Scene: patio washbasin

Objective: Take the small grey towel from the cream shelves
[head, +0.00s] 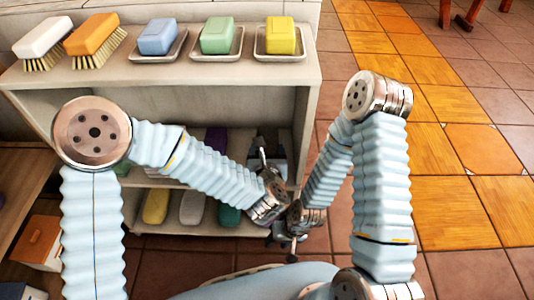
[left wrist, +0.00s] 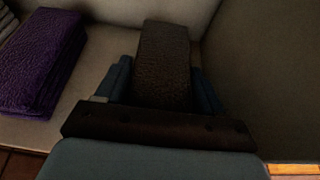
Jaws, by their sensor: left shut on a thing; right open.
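The small grey towel (left wrist: 163,50) looks dark and folded in the left wrist view. It lies on a shelf of the cream shelves (head: 308,75), near the side wall on the right. My left gripper (left wrist: 162,78) has one finger on each side of the towel's near end and is shut on it. In the head view my left gripper (head: 264,150) reaches into the middle compartment, and I cannot make out the towel clearly there. My right gripper (head: 291,246) is open and empty, lower down in front of the shelves.
A purple towel (left wrist: 42,60) lies left of the grey one, with a gap between. Two brushes (head: 92,35) and blue, green and yellow soaps (head: 281,36) on dishes stand on top. Several coloured items (head: 192,207) lie on the bottom shelf. Tiled floor (head: 460,100) is open at right.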

